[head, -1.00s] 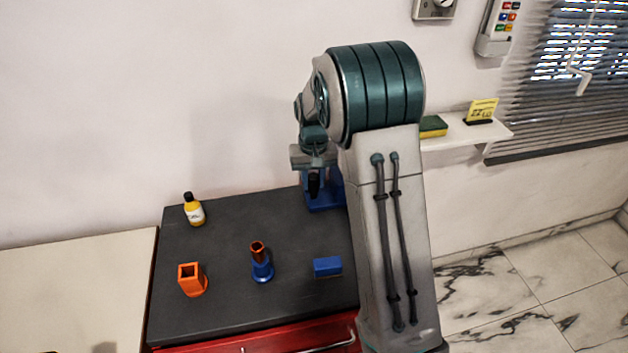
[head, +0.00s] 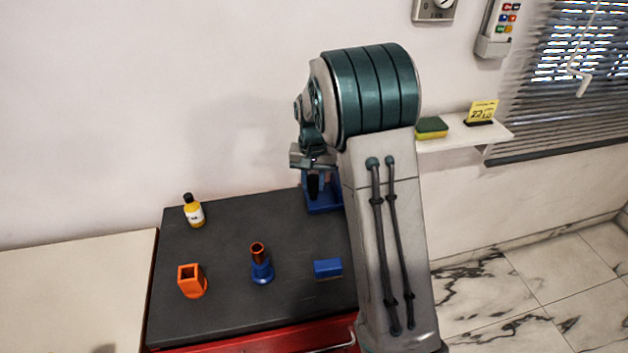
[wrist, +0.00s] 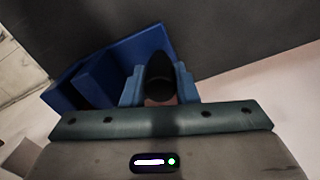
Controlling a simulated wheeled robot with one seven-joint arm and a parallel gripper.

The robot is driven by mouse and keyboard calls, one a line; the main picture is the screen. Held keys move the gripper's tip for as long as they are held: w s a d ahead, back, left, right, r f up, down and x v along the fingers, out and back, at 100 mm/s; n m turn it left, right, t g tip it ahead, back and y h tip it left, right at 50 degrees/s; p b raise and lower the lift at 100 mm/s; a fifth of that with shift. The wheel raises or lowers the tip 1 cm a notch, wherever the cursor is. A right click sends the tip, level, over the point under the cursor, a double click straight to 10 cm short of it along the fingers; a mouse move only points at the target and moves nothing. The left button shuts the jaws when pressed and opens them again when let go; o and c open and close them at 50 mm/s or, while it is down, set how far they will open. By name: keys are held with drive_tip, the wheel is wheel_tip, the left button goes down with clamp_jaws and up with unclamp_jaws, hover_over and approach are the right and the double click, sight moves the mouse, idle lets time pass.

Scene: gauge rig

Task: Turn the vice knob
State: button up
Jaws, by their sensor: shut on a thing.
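The blue vice (head: 326,202) stands at the back right of the dark bench top, partly hidden by my arm. In the wrist view, its blue body (wrist: 110,72) lies left of and behind my fingers. The dark rounded vice knob (wrist: 160,72) sits between my two blue fingertips. My gripper (wrist: 158,88) is shut on the knob from above. In the head view, my gripper's fingers are small and hard to make out above the vice.
A yellow bottle (head: 194,211), an orange square holder (head: 192,282), a blue stand with an orange-brown tube (head: 261,268) and a blue block (head: 327,268) stand on the bench top (head: 225,310). A wall shelf (head: 480,135) holds a sponge (head: 431,128).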

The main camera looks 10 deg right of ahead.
sight(314, 177)
drive_tip(key=o, duration=1)
drive_tip(key=shift+r, duration=0.1)
wheel_tip(314, 177, up, 14)
drive_tip(key=shift+b, duration=0.3)
drive_tip(key=s+f+n+t, duration=0.3)
drive_tip(key=s, duration=2.4)
drive_tip(key=shift+s+n, duration=0.4)
